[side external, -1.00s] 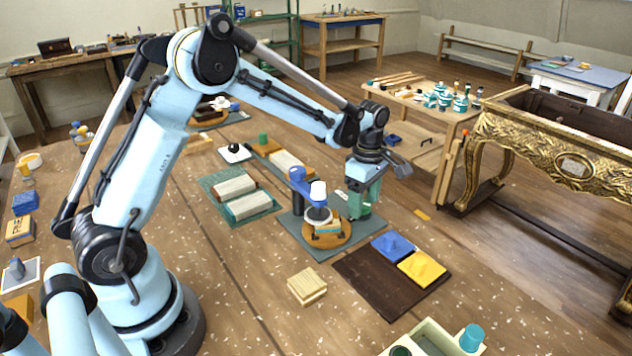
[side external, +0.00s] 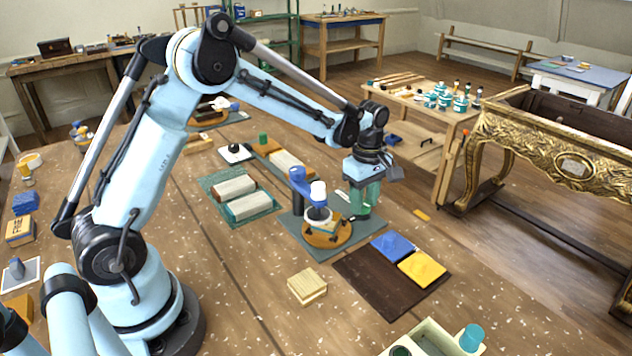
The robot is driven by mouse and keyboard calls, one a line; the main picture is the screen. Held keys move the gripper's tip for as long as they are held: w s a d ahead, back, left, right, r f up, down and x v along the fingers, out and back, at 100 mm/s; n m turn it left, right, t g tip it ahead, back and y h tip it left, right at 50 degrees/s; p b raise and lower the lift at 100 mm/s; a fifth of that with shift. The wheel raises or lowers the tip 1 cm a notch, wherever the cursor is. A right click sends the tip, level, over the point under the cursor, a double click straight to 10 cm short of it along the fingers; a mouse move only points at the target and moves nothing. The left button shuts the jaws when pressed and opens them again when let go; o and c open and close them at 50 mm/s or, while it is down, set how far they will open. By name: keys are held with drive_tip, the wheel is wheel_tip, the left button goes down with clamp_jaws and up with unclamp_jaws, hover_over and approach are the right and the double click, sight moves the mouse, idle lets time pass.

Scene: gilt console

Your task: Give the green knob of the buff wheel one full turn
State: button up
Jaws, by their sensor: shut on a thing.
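The buff wheel unit stands on a grey-green mat (side external: 300,236) in the middle of the bench. It has a round orange-brown base (side external: 327,239), a blue upright (side external: 298,180) and a white-topped part (side external: 318,191). My gripper (side external: 362,208) points down at the right side of this unit, low over the mat. Its green fingers are shut on the green knob, which they mostly hide. I cannot clearly separate the knob from the fingers by colour.
A dark board (side external: 375,288) with a blue block (side external: 393,246) and a yellow block (side external: 422,268) lies in front right. A pale wooden block (side external: 307,286) lies in front. A green mat (side external: 222,207) with two pale blocks lies left. Open bench lies around the wooden block.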

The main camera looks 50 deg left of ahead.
drive_tip(key=m, duration=0.5)
drive_tip(key=shift+m, duration=0.3)
drive_tip(key=m, duration=0.5)
drive_tip(key=shift+s, duration=0.1)
drive_tip(key=m, duration=0.5)
drive_tip(key=shift+a+m, duration=0.15)
drive_tip(key=shift+m, duration=2.45)
drive_tip(key=o, duration=1.1)
drive_tip(key=shift+c, duration=0.2)
wheel_tip(320, 180, up, 12)
